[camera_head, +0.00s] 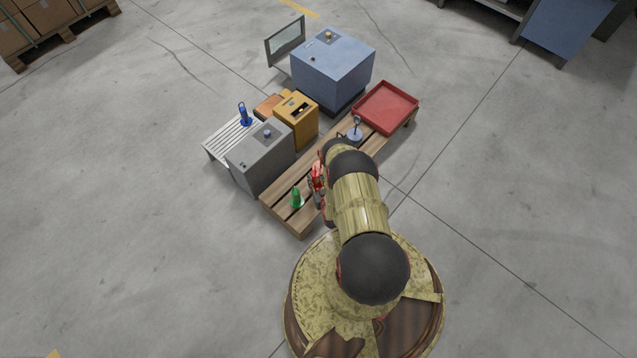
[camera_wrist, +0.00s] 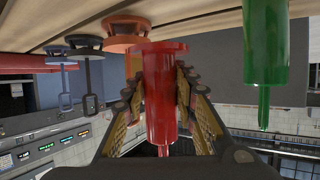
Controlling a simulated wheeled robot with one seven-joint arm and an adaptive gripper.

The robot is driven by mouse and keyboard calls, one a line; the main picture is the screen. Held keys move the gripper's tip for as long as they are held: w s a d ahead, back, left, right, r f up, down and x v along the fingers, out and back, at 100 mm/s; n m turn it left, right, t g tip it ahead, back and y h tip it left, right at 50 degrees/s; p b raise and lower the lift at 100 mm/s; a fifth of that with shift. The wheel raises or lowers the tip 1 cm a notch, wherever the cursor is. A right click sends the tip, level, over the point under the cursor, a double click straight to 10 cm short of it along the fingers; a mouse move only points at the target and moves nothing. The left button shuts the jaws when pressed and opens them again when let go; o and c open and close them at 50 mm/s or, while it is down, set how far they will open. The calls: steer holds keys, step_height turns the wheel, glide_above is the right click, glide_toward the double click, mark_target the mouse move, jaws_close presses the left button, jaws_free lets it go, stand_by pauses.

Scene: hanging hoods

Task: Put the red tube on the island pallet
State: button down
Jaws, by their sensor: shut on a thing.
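The red tube (camera_head: 317,176) is at my gripper, over the near part of the wooden slatted pallet (camera_head: 285,215). In the wrist view the red tube (camera_wrist: 162,90) sits between the two fingers of my gripper (camera_wrist: 163,105), which is shut on it. The wrist picture looks upside down, with the pallet's wood along the top. The tube's wide flange faces the wood; I cannot tell whether it touches. My arm hides part of the gripper and pallet in the head view.
A green tube (camera_head: 297,197) stands close by on the pallet, left of the red one. A small dark stand (camera_head: 356,131), a red tray (camera_head: 386,106), a grey box (camera_head: 261,158), a yellow box (camera_head: 297,119) and a blue box (camera_head: 333,67) are beyond. A blue tube (camera_head: 244,114) stands on a slatted rack.

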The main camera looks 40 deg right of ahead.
mark_target(316, 187)
steer(key=shift+f+b, duration=1.3)
steer(key=shift+f, duration=1.85)
steer(key=shift+f, duration=0.1)
steer(key=c, duration=1.4)
jaws_free()
steer(key=shift+s+r, duration=0.2)
steer(key=p+v, duration=0.4)
steer(key=v, duration=0.7)
steer(key=shift+s+a+r, duration=0.15)
steer(key=shift+a+r, duration=0.05)
